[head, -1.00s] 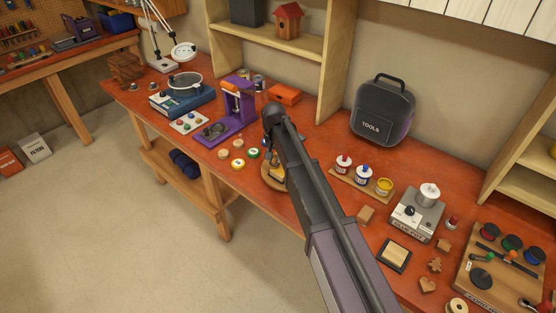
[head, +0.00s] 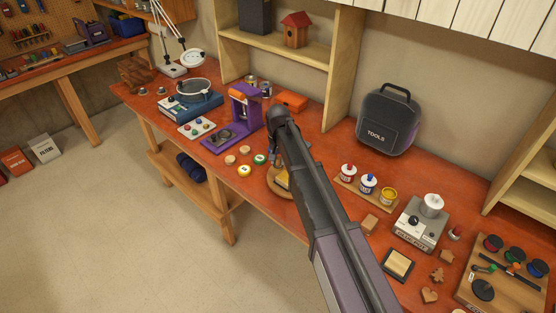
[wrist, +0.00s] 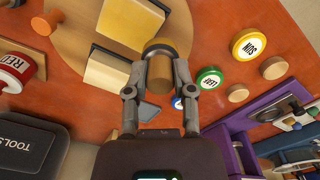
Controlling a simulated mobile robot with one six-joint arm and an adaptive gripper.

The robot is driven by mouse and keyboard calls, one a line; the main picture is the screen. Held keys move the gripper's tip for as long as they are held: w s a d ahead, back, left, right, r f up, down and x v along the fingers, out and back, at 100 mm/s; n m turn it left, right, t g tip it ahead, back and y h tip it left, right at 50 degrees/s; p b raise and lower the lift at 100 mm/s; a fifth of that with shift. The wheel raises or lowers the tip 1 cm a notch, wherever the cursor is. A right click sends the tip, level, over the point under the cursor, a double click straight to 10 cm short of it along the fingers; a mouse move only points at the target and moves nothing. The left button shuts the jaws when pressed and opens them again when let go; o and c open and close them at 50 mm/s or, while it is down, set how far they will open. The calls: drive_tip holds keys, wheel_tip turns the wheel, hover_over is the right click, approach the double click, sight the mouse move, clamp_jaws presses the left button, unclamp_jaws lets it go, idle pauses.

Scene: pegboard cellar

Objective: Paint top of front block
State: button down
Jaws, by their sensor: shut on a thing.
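My gripper (wrist: 160,78) is shut on a short round tool (wrist: 165,48) with a yellow-brown band and a grey part, seen nearly end-on in the wrist view. Its working end is not clear. The front block (wrist: 130,20) is farther from my fingers in the wrist view; the rear block (wrist: 107,72) is closer. In the head view my gripper (head: 277,158) is over the board (head: 280,196), and my arm hides much of it.
Red, blue and yellow paint pots stand on a wooden strip (head: 350,185) to the right. A black tools case (head: 388,120) stands behind. Round lids (head: 244,170) and a purple stand (head: 240,115) are to the left. The bench front edge is near the board.

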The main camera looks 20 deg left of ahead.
drive_tip(key=shift+r+p, duration=1.7)
drive_tip(key=shift+r, duration=0.3)
drive_tip(key=shift+r+p, duration=1.5)
drive_tip(key=shift+f, duration=0.1)
